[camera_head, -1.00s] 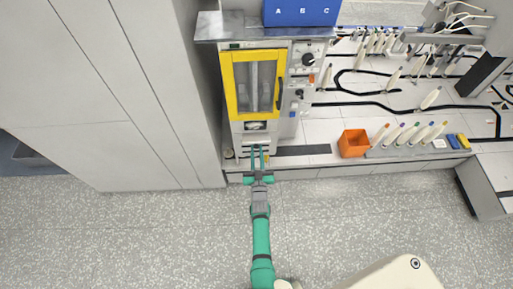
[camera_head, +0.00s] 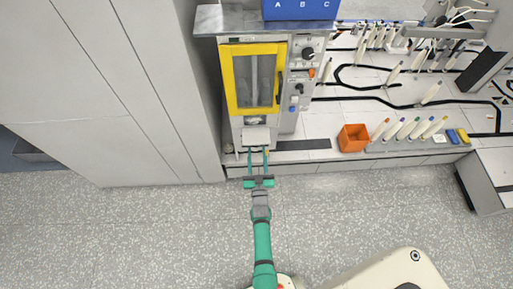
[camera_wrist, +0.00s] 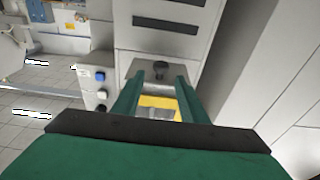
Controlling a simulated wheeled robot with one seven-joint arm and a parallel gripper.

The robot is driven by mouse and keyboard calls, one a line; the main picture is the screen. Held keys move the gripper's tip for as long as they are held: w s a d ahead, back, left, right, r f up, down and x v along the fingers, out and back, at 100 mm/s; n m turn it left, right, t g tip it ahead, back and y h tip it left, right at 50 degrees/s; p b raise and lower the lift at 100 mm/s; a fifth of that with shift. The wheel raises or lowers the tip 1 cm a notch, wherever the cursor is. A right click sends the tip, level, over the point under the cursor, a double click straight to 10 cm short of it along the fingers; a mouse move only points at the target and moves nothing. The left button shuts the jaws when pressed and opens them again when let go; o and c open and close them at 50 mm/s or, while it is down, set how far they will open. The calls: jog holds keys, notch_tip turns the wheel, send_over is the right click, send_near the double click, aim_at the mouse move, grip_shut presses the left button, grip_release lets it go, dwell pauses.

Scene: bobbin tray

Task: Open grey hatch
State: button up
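The grey hatch (camera_head: 256,135) is a small pale plate low on the machine, under the yellow-framed door (camera_head: 233,82). It seems to stick out towards me, but its exact angle is hard to tell. In the wrist view, a grey panel with a dark knob (camera_wrist: 160,70) lies just beyond my fingertips. My gripper (camera_head: 257,150) is open and empty in front of the hatch. Its two green fingers also show in the wrist view (camera_wrist: 160,88), spread apart with a gap between them. Neither finger clearly touches the hatch or knob.
A control panel with a blue button (camera_head: 294,108) stands right of the door. An orange bin (camera_head: 353,138) and several bobbins (camera_head: 411,130) are on the counter to the right. A tall grey cabinet (camera_head: 130,90) stands at left. The speckled floor (camera_head: 150,235) is clear.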

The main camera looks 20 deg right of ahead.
jog(key=v, duration=0.7)
